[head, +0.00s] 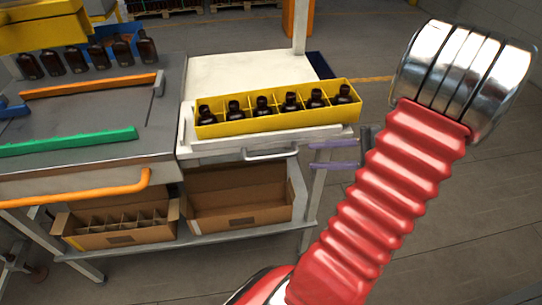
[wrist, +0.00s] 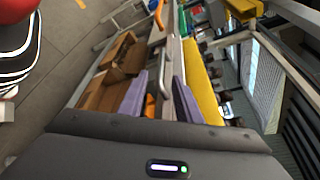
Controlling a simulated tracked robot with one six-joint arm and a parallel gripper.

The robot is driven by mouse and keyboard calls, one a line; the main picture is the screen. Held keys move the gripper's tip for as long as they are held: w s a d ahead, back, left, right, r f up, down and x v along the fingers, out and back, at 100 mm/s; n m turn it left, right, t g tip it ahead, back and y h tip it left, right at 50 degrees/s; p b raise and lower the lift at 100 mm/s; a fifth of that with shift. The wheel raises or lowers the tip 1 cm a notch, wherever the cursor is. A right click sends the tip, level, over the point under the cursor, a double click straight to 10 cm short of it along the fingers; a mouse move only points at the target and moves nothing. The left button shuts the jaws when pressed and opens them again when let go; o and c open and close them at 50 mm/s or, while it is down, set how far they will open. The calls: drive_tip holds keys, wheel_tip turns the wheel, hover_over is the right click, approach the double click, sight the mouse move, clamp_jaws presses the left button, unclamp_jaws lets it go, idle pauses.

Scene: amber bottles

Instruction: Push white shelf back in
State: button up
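The white shelf (head: 220,146) sticks out at the front of the white bench and carries a yellow tray (head: 281,121) of amber bottles. A pale bar handle (head: 270,154) runs along its front. My gripper (head: 312,155) has two purple fingers, parallel and apart, with nothing held. In the head view the fingertips point left, just right of the handle's right end. In the wrist view my gripper (wrist: 158,92) shows open, with the shelf's pale edge and handle seen beyond the gap. Whether a finger touches the handle I cannot tell.
Left stands a grey workbench (head: 110,150) with an orange front handle (head: 90,192), orange and green bars, and several bottles. Cardboard boxes (head: 240,205) sit on the lower shelf. The white surface behind the yellow tray is bare. The floor to the right is open.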

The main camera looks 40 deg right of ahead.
sight(278, 158)
drive_tip(key=shift+s+d, duration=0.15)
drive_tip(key=shift+d, duration=0.05)
drive_tip(key=x, duration=1.4)
drive_tip(key=shift+c, duration=0.2)
clamp_jaws()
idle(0.3)
